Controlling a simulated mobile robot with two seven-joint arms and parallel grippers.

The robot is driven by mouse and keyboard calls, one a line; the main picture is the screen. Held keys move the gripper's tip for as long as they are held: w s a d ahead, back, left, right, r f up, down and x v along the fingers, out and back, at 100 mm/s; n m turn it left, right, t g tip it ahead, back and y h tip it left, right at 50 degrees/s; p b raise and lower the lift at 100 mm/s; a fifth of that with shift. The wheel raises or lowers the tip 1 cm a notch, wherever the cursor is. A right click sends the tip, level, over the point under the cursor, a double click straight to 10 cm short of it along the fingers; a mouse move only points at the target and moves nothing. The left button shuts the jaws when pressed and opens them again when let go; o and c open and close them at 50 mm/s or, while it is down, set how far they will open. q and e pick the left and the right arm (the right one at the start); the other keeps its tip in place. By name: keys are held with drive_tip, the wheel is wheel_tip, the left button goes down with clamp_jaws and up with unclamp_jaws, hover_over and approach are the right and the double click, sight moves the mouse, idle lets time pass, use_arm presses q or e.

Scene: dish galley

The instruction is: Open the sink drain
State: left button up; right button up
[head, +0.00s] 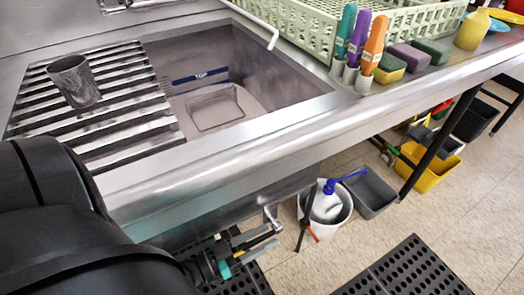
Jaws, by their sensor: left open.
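The steel sink basin (290,80) is set in the counter, with a blue strip marked "TOP" on its wall and a rectangular outline on its floor. A small metal lever (270,214), which looks like the drain handle, sticks out below the sink's front. My left gripper (268,242) is under the counter edge, just below and beside this lever. Its fingers are apart and I see nothing between them. I cannot tell whether a finger touches the lever. My black left arm hides the lower left. My right gripper is not in view.
A slatted rack (125,115) with a metal cup (73,82) covers the sink's left side. Bottles, sponges and a green dish rack (300,30) line the back right. Below stand a white bucket (340,215), a grey bin (370,192) and a yellow bucket (425,178). Perforated mats (410,270) lie on the floor.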

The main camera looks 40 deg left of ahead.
use_arm(q)
drive_tip(key=shift+c, duration=0.3)
clamp_jaws()
idle(1.1)
